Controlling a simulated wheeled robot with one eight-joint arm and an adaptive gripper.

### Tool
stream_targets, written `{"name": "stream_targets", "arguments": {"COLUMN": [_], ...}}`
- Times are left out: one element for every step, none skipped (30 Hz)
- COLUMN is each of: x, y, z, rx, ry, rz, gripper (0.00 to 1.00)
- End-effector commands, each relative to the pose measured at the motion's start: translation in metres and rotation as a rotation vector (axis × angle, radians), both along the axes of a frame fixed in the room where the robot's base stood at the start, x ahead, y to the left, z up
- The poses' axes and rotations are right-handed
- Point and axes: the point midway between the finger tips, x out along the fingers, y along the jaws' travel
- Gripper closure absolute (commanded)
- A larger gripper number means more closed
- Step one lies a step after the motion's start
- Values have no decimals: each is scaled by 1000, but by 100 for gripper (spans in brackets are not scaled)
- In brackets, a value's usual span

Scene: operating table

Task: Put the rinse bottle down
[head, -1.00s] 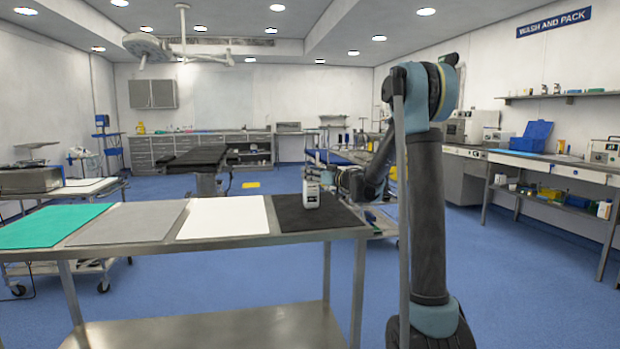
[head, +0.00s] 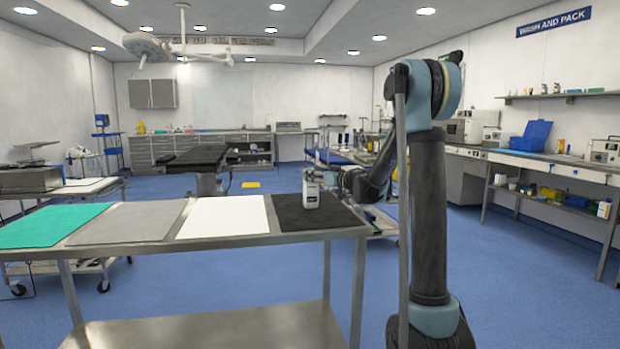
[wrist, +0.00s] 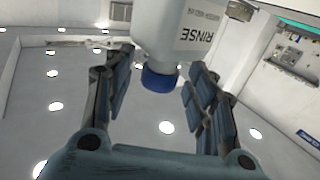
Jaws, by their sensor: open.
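The rinse bottle (head: 311,190) is white with a dark top and a label, and stands upright on the black mat (head: 290,221) at the right end of the steel table. In the wrist view, the bottle (wrist: 186,32) shows its RINSE lettering and blue cap, with the cap between the spread fingers. My gripper (wrist: 166,88) is open, with a gap visible on each side of the cap. In the head view my gripper (head: 330,179) is just right of the bottle, partly hidden behind it.
A white mat (head: 223,216), a grey mat (head: 130,222) and a green mat (head: 52,226) lie left of the black mat, all bare. The steel table's edge (head: 210,244) runs along the front.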

Motion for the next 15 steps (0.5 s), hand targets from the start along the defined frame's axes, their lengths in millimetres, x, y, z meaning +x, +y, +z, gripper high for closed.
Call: {"name": "stream_targets", "arguments": {"x": [-6, -9, -14, -18, -22, -27, -31, -35, -39, -43, -46, -50, -52, -54, -57], "y": [-8, -13, -19, -23, -28, -35, -39, -43, -49, -53, -56, -61, -64, -67, -71], "z": [0, 0, 0, 0, 0, 0, 0, 0, 0, 0, 0, 0, 0, 0, 0], "rx": [0, 0, 0, 0, 0, 0, 0, 0, 0, 0, 0, 0, 0, 0, 0], "ry": [0, 0, 0, 0, 0, 0, 0, 0, 0, 0, 0, 0, 0, 0, 0], "rz": [-3, -4, -3, -3, -4, -4, -4, -4, -5, -4, -3, -4, -4, -4, -3], "gripper": [49, 49, 49, 49, 49, 49, 49, 49, 49, 49, 49, 49, 49, 49, 49]}}
